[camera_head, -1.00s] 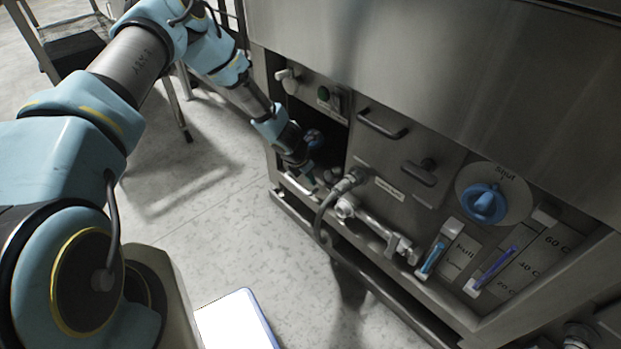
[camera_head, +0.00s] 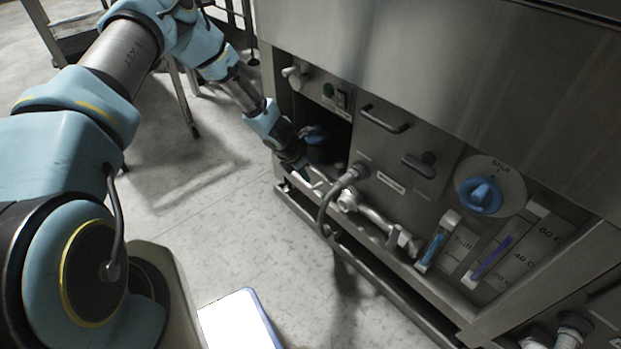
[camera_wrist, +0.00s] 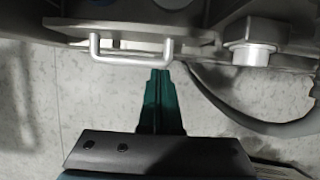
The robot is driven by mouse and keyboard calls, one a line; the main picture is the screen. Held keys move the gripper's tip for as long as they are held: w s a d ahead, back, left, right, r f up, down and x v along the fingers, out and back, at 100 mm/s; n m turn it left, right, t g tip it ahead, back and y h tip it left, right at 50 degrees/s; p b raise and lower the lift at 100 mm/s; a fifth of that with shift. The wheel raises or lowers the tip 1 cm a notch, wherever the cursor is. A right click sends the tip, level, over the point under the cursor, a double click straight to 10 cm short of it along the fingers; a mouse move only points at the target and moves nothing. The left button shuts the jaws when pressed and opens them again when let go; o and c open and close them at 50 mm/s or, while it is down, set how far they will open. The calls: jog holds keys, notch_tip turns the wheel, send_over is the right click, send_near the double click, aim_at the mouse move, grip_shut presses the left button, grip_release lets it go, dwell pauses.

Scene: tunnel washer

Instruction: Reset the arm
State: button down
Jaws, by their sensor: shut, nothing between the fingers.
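My arm reaches from the left side of the head view toward the lower front of the steel washer (camera_head: 440,70). My gripper (camera_head: 312,180) is at the lower edge of a dark open compartment (camera_head: 328,135) in the washer's front, partly hidden by the wrist. In the wrist view its green fingers (camera_wrist: 159,76) are together with nothing between them. Their tips are close below a metal bar handle (camera_wrist: 130,59) in that view. I cannot tell whether they touch it.
A grey hose (camera_head: 325,205) and a pipe with valve (camera_head: 375,217) run just right of my gripper; the hose also shows in the wrist view (camera_wrist: 250,122). A blue knob (camera_head: 487,195) and gauges are farther right. Open floor (camera_head: 215,215) lies left of the washer.

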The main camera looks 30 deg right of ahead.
jog(key=v, duration=0.8)
jog(key=shift+a+p, duration=0.15)
jog(key=shift+p, duration=0.3)
jog(key=w+a+r+m+t+y, duration=0.1)
jog(key=w+a+r+m, duration=0.3)
jog(key=a+r+m, duration=0.95)
jog(key=s+a+r+m+y, duration=0.2)
jog(key=s+a+r+m, duration=0.25)
jog(key=a+r, duration=0.55)
jog(key=s+a+r+m+y, duration=0.1)
jog(key=s+a+r+m, duration=0.3)
jog(key=a, duration=1)
notch_tip(320, 180, up, 23)
jog(key=s+p, duration=0.1)
jog(key=p, duration=2)
jog(key=shift+s+f+n, duration=0.2)
jog(key=shift+s+n, duration=0.1)
jog(key=shift+s, duration=0.05)
